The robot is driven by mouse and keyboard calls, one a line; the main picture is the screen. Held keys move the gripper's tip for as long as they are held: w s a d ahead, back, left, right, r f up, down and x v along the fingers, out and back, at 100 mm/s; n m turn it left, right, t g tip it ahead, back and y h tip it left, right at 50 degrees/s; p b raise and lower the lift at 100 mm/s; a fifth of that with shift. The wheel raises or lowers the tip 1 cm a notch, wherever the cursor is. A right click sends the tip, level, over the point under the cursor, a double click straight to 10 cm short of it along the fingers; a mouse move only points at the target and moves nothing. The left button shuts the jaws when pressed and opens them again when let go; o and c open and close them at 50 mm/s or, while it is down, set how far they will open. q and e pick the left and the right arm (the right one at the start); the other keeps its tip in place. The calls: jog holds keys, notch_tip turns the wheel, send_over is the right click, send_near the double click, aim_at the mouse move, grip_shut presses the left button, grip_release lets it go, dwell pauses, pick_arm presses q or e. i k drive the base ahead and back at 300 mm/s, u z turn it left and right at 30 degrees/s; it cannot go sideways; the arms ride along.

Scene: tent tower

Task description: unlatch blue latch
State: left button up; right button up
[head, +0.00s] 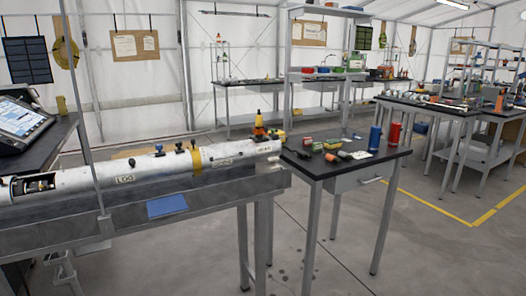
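A long white tube (128,176) lies across the grey bench at the left, with a yellow band (197,160) around it. Several small dark fittings stand on top of the tube, among them one (159,150) left of the band and one (179,148) closer to it. Some look dark blue, but they are too small to tell which is the blue latch or whether it is fastened. An open section (38,185) at the tube's left end shows inner parts. Neither of my grippers is in view.
A flat blue piece (166,205) lies on the bench front. An orange-and-black device (259,125) stands at the tube's right end. A dark table (338,168) to the right holds loose parts, a blue can (375,137) and a red can (394,134). The floor in front is clear.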

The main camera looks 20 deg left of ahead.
aim_at(159, 147)
jog(key=z, duration=0.55)
jog(key=k, duration=1.25)
jog(key=z, duration=0.4)
jog(key=i, duration=2)
jog(key=u, duration=1.45)
jog(key=i, duration=1.05)
jog(key=u, duration=1.2)
